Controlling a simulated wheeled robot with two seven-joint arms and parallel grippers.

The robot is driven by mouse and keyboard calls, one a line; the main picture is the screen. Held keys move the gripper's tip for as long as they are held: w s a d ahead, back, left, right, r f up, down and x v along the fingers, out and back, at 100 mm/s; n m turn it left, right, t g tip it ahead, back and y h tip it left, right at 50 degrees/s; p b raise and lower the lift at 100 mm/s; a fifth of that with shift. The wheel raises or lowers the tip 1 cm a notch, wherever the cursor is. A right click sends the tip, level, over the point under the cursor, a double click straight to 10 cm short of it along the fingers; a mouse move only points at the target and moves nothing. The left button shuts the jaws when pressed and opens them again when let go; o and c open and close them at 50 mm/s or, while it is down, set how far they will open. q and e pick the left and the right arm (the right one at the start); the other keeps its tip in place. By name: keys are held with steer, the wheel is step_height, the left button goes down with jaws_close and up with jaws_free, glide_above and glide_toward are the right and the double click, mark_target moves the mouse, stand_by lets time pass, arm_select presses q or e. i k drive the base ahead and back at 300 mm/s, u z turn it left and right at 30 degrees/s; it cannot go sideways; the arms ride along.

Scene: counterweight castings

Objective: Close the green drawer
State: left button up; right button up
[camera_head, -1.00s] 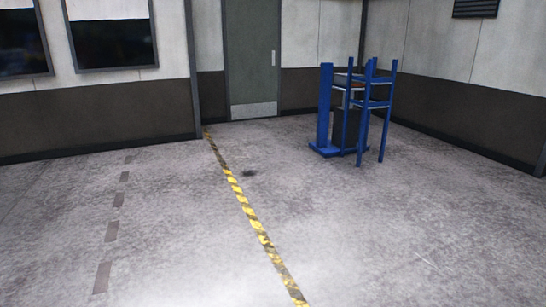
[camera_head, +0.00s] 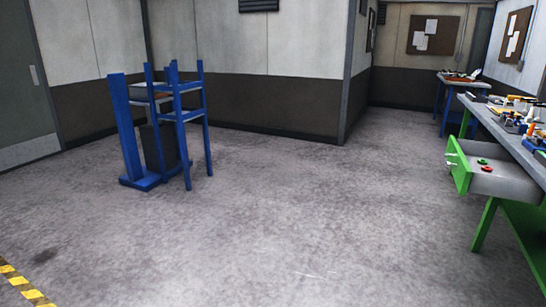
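The green drawer (camera_head: 459,169) is at the right of the head view, under the top of a workbench (camera_head: 508,131) with green legs. It is pulled out toward the left, and its green front with pale handles faces left. A red and a green small object (camera_head: 483,163) lie in or on the grey drawer body. Neither of my grippers is in view.
A blue metal stand (camera_head: 180,115) stands on the floor at the left. Tools and parts lie on the bench top, and another blue-legged table (camera_head: 463,80) stands farther back. The grey floor between the stand and the bench is clear. A yellow-black floor stripe (camera_head: 12,281) shows at lower left.

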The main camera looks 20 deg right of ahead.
mark_target(462, 156)
steer(key=z, duration=1.15)
steer(key=i, duration=1.15)
steer(key=z, duration=0.6)
steer(key=i, duration=2.15)
steer(key=z, duration=0.25)
